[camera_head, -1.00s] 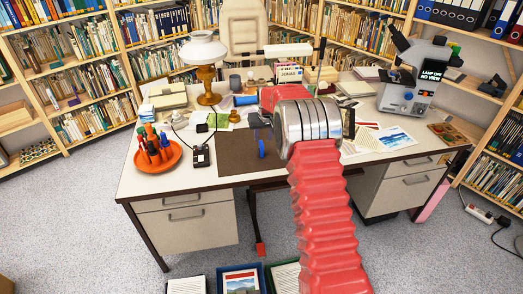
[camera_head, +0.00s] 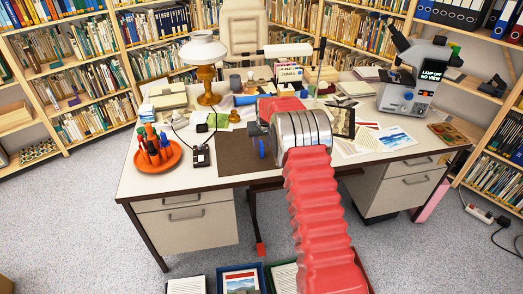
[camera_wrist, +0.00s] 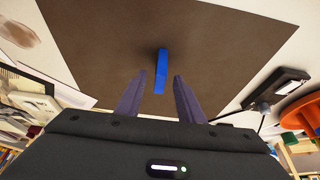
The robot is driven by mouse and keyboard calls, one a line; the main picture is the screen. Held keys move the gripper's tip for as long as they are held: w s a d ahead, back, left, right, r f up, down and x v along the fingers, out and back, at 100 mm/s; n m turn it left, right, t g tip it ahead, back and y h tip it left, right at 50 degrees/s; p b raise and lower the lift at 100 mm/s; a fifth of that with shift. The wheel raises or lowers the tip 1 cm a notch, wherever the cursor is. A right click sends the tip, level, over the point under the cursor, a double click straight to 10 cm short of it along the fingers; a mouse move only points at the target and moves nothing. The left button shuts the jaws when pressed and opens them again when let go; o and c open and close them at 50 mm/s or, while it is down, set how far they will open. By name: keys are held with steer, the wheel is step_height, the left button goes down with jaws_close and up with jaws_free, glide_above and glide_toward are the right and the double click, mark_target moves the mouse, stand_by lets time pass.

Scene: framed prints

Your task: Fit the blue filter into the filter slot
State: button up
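The blue filter (camera_head: 261,148) is a small thin blue piece on the brown mat near the desk's front. In the wrist view the blue filter (camera_wrist: 161,72) shows as a narrow upright strip against the mat. My gripper (camera_wrist: 159,76) is open, with one dark finger on each side of the strip's lower part and a gap on both sides. In the head view my gripper is mostly hidden by my red and silver arm. I cannot make out the filter slot.
The brown mat (camera_head: 232,158) is mostly bare. An orange dish of tools (camera_head: 154,156) and a small black device (camera_head: 200,155) lie to its left. A brass lamp (camera_head: 207,83) stands behind. A dark-framed picture (camera_head: 342,121) and loose prints (camera_head: 391,137) lie to the right.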

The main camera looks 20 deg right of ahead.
steer(key=shift+c, duration=0.7)
jaws_close()
